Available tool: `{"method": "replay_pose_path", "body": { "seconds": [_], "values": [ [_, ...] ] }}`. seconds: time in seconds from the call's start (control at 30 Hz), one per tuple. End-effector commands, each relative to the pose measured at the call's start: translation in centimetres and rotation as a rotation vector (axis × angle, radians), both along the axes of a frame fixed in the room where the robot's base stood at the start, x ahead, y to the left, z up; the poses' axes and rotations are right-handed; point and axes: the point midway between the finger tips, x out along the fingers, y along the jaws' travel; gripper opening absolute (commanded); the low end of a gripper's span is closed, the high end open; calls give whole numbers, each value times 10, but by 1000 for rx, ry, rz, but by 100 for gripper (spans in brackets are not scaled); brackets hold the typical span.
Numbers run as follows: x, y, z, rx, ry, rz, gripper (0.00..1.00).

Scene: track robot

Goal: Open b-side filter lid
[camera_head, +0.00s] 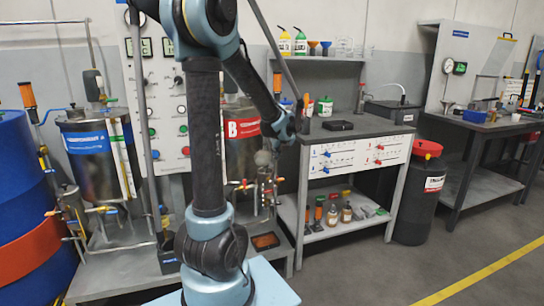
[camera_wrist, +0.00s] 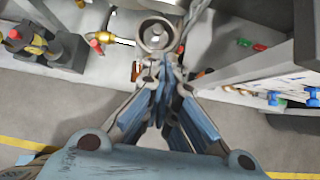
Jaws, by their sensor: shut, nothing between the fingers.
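My gripper (camera_wrist: 163,68) is shut and empty in the wrist view, its two fingers drawn together at the tips. Just beyond the fingertips is a round grey filter-like fitting (camera_wrist: 155,34) with a light rim and a darker centre. I cannot tell whether its lid is on or whether the fingers touch it. In the head view the b-side tank (camera_head: 243,150) carries a red "B" label and stands behind my arm, partly hidden. Grey fittings (camera_head: 264,160) are at its right side, below my wrist.
Another tank (camera_head: 92,160) and a blue drum (camera_head: 22,210) are at the left. Thin pipes and valves surround the tanks. A black bin (camera_head: 420,195) with a red lid stands right of the bench.

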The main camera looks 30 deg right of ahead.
Motion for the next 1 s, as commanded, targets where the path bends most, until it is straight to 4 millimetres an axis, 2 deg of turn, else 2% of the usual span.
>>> {"method": "replay_pose_path", "body": {
  "seconds": [0.7,1.0],
  "values": [
    [57,-12,-70,-2,1,4,0],
    [86,-19,-53,-3,2,5,0]
  ]
}}
